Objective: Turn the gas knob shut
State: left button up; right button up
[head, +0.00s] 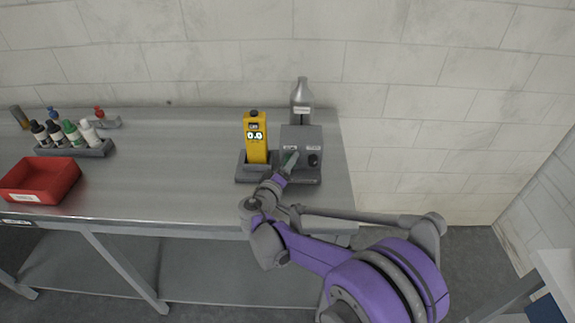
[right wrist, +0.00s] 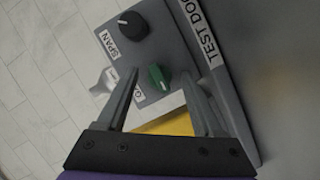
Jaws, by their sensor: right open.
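A green knob (right wrist: 157,76) is on the front of a grey box (head: 303,138) on the bench; in the head view the knob is mostly covered by my gripper. I take it as the gas knob; its label is largely hidden. My right gripper (right wrist: 159,84) is open, with one finger on each side of the green knob. I cannot tell whether either finger touches it. In the head view the right gripper (head: 284,170) reaches the box's front from below. A black knob (right wrist: 132,24), labelled SPAN, sits beside the green one. My left gripper is not in view.
A yellow gas meter (head: 255,138) stands in a dock close left of the box. A grey bottle (head: 301,95) rises behind the box. A red tray (head: 40,181) and a rack of small bottles (head: 90,150) are at the left. The bench middle (head: 170,170) is clear.

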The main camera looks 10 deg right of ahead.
jog(key=v, duration=1)
jog(key=shift+s+a+b, duration=0.25)
jog(key=shift+s+b, duration=0.05)
jog(key=shift+s, duration=0.05)
jog(key=s+d+g, duration=0.1)
jog(key=s+d, duration=0.1)
jog(key=s+d+f+m+g, duration=0.1)
jog(key=s+d, duration=0.1)
jog(key=d, duration=0.1)
jog(key=s+d+g+y+p, duration=0.1)
jog(key=d, duration=0.1)
jog(key=shift+s+d+f, duration=0.15)
jog(key=shift+s+f, duration=0.05)
jog(key=shift+s, duration=0.2)
jog(key=s+f+m+g+y+p, duration=0.1)
jog(key=s+y, duration=0.3)
jog(key=s, duration=0.6)
jog(key=s+f+m+g+y+p, duration=0.1)
jog(key=s+f+m+g+y, duration=0.1)
jog(key=s, duration=0.9)
jog(key=shift+f+m+g+y, duration=0.3)
jog(key=shift+f+g+y, duration=0.6)
jog(key=shift+f+y, duration=0.15)
